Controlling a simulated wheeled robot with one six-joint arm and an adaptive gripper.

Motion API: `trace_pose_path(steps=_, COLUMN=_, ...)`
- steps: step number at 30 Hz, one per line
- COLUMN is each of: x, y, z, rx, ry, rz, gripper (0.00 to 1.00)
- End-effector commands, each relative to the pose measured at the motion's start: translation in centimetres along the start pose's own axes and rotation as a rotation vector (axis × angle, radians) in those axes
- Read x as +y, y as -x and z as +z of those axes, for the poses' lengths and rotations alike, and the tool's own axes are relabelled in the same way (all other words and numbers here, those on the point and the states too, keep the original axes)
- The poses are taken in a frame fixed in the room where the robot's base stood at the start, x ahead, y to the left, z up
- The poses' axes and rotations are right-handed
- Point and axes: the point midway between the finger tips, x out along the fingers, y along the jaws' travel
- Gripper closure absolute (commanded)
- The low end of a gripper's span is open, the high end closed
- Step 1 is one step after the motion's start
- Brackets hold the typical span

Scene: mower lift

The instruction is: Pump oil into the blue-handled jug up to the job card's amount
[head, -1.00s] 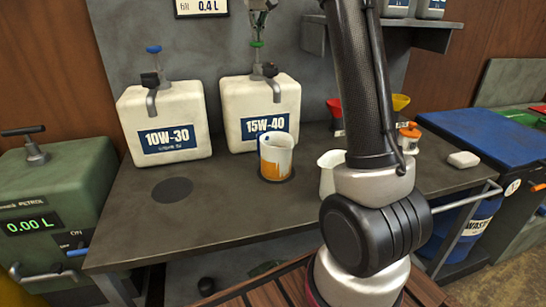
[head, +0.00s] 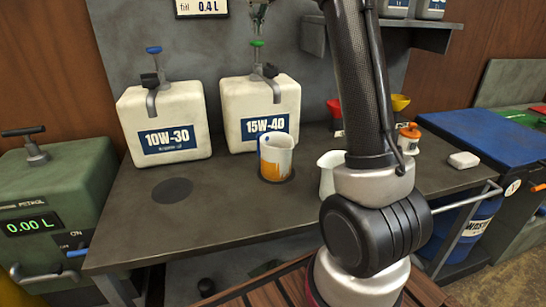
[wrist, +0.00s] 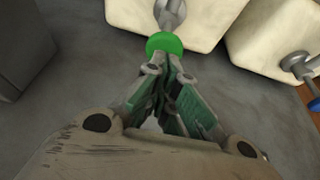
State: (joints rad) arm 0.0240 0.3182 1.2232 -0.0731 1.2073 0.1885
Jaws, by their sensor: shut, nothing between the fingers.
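The blue-handled jug (head: 275,165) stands upright on a dark round spot under the spout of the 15W-40 container (head: 287,98). Its lower part shows orange, its upper part is pale, and its blue handle is on the left. The green pump knob (head: 257,43) tops that container. The job card (head: 200,6) reads "fill 0.4 L", its top cut off. My gripper (wrist: 165,60) is shut and empty, its fingertips at the green knob (wrist: 165,43) in the wrist view; I cannot tell whether they touch.
A 10W-30 container (head: 165,120) with a blue knob stands left, before an empty dark spot (head: 172,190). A white jug (head: 328,172), red and yellow funnels and an orange-topped bottle (head: 409,140) are right, partly behind my arm. The bench's front left is clear.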

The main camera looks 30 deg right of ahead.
Motion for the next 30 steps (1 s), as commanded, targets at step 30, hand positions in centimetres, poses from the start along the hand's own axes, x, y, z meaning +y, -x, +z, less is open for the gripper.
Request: trace_pose_path(steps=30, x=0.0, y=5.1, z=-2.2, rx=0.001, ry=0.000, rz=0.000, gripper=1.00)
